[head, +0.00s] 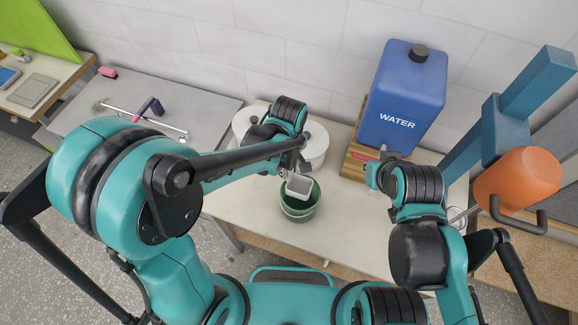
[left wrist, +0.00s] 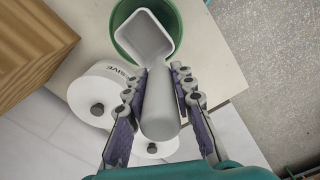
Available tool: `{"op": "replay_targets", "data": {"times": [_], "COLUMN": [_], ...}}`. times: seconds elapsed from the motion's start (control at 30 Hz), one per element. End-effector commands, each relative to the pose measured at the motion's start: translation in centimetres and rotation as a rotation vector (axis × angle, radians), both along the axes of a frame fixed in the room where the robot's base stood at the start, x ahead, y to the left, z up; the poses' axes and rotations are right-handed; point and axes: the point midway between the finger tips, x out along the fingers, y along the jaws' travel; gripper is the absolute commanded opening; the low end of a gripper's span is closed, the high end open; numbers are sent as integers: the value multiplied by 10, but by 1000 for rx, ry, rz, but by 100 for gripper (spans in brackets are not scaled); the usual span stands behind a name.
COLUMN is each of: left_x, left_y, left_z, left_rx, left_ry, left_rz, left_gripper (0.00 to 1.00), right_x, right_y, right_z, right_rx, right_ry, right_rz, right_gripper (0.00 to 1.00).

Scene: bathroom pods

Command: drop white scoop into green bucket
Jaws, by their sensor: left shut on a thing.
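My left gripper (head: 297,167) is shut on the handle of the white scoop (head: 299,185), above the table. In the left wrist view the scoop (left wrist: 150,40) points away from my fingers (left wrist: 158,82), which clasp its thick grey-white handle on both sides. The green bucket (head: 300,212) stands on the table below the scoop. In the left wrist view the scoop's head covers much of the bucket (left wrist: 122,12); whether they touch is unclear. My right gripper (head: 378,172) is beside the water jug, and its fingers are too small and hidden to judge.
White rolls (head: 318,147) stand behind the bucket, and show beside my fingers in the left wrist view (left wrist: 98,92). A blue water jug (head: 402,95) sits on a wooden stand (head: 355,160) at the back right. The table (head: 345,215) is clear right of the bucket.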

Motion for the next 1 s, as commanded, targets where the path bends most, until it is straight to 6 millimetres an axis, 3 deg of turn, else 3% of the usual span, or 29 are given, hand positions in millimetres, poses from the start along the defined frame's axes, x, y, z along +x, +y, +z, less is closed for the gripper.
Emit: {"op": "replay_targets", "data": {"times": [0.4,0.77,0.8,0.87,1.0], "left_x": [0,0,0,0,0], "left_y": [0,0,0,0,0], "left_z": [-50,-54,-54,-54,-54], "left_rx": [0,0,0,0,0], "left_ry": [0,0,0,0,0], "left_rz": [0,0,0,0,0], "left_gripper": [0,0,32,48,48], "right_x": [0,0,0,0,0], "right_y": [0,0,0,0,0], "right_z": [-38,-40,-40,-40,-40], "right_rx": [0,0,0,0,0], "right_ry": [0,0,0,0,0], "right_rz": [0,0,0,0,0], "right_gripper": [0,0,0,0,0]}}
